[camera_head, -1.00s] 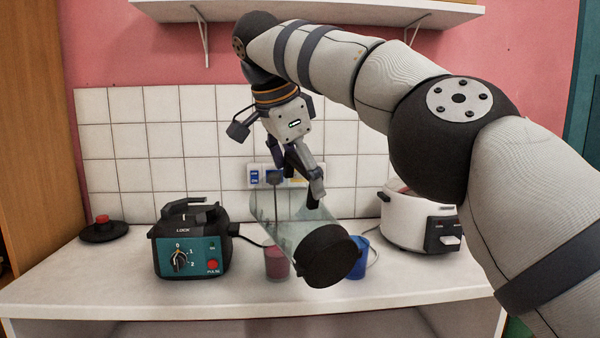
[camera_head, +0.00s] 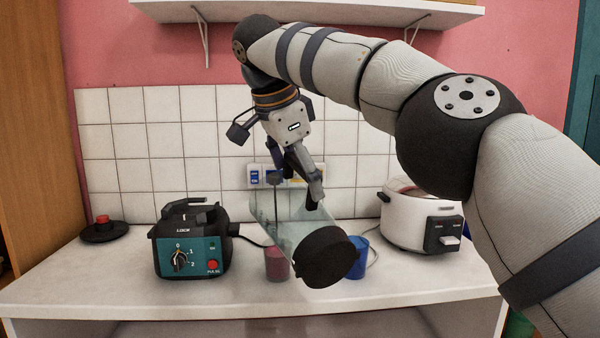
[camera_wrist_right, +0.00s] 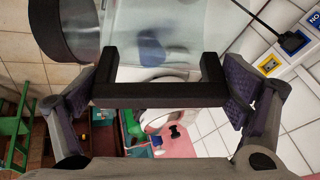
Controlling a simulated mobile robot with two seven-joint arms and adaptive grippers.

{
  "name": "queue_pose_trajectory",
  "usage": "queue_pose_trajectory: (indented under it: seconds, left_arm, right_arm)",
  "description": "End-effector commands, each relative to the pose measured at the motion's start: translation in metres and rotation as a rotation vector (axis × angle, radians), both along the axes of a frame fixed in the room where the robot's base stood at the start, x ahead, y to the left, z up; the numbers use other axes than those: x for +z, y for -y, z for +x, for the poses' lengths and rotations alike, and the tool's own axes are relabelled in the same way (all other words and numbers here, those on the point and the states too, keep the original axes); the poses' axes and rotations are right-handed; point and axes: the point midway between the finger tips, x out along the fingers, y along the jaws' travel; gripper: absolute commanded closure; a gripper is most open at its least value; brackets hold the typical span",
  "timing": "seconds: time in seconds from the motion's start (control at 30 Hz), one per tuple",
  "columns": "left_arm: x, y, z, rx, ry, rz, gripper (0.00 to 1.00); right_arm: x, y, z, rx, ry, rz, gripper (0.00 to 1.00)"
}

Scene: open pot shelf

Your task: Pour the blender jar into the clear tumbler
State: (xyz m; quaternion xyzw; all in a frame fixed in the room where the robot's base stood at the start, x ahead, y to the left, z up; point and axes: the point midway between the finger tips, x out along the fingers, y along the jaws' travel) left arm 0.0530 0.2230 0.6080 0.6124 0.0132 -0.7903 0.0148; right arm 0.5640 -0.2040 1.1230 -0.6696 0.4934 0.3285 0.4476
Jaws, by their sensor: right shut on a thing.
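The blender jar (camera_head: 289,228) is clear with a black base (camera_head: 327,258). It is tilted far over above the counter, base at lower right and open end at upper left. My right gripper (camera_head: 303,190) is shut on its black handle, which spans between the fingers in the wrist view (camera_wrist_right: 160,94). I see no clear liquid level in the jar. The clear tumbler (camera_head: 277,264) stands on the counter behind the jar, partly covered by it, with dark red contents in it. I cannot tell whether the jar's mouth is over it. My left gripper is out of view.
A black blender base (camera_head: 190,245) stands left, with a black lid with a red knob (camera_head: 103,230) beyond it. A blue cup (camera_head: 358,262) is just right of the jar's base. A white cooker (camera_head: 410,220) stands at the right. The front counter strip (camera_head: 120,290) is clear.

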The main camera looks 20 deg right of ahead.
Motion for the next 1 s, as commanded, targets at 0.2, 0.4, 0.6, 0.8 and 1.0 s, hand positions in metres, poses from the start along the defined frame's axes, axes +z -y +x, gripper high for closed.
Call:
queue_pose_trajectory:
  seconds: [0.2, 0.4, 0.6, 0.8, 1.0]
  left_arm:
    - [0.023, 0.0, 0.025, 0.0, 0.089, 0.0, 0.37]
    - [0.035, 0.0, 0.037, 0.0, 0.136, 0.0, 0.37]
    - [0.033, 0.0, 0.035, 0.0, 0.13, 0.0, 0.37]
    - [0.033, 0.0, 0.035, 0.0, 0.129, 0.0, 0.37]
    - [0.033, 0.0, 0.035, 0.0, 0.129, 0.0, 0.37]
  right_arm:
    - [0.026, 0.001, -0.006, 0.002, 0.152, 0.014, 0.7]
    - [0.032, 0.001, -0.006, 0.004, 0.284, 0.03, 0.7]
    - [0.043, 0.001, -0.003, 0.008, 0.525, 0.059, 0.7]
    - [0.064, 0.0, -0.004, 0.013, 0.863, 0.098, 0.7]
    - [0.085, -0.001, -0.003, 0.011, 1.173, 0.132, 0.7]
